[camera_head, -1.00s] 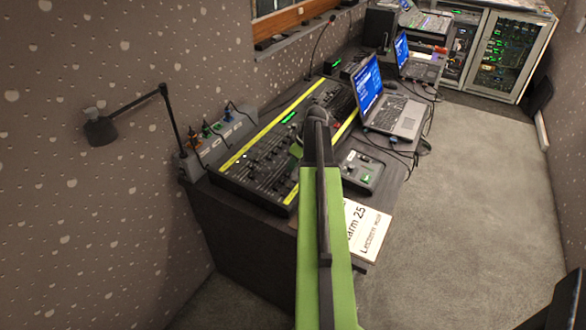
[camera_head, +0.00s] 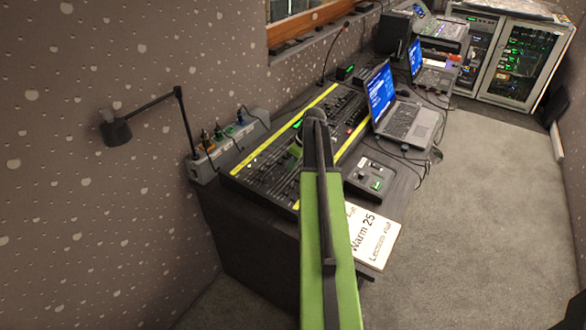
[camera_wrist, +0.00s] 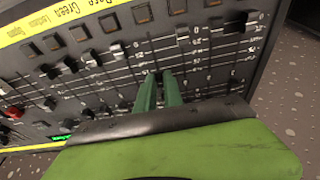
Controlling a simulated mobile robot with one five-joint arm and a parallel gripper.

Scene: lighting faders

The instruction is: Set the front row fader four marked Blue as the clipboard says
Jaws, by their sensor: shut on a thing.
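The lighting console (camera_head: 262,158) lies on the desk, with yellow label strips and rows of dark faders. In the wrist view, a yellow strip (camera_wrist: 62,16) shows upside-down or slanted labels, one reading Green; I cannot make out Blue. My gripper (camera_wrist: 159,77) has its green fingers close together on the fader field, shut on a fader knob that the fingertips hide. I cannot tell which fader it is. In the head view my arm covers part of the console. The clipboard (camera_head: 381,244) reads "Warm 25" and a Lectern line; its upper part is hidden behind my arm.
A small control box (camera_head: 368,176) and an open laptop (camera_head: 402,118) stand right of the console. Other fader caps (camera_wrist: 116,50) sit near the fingers. The floor at right is clear.

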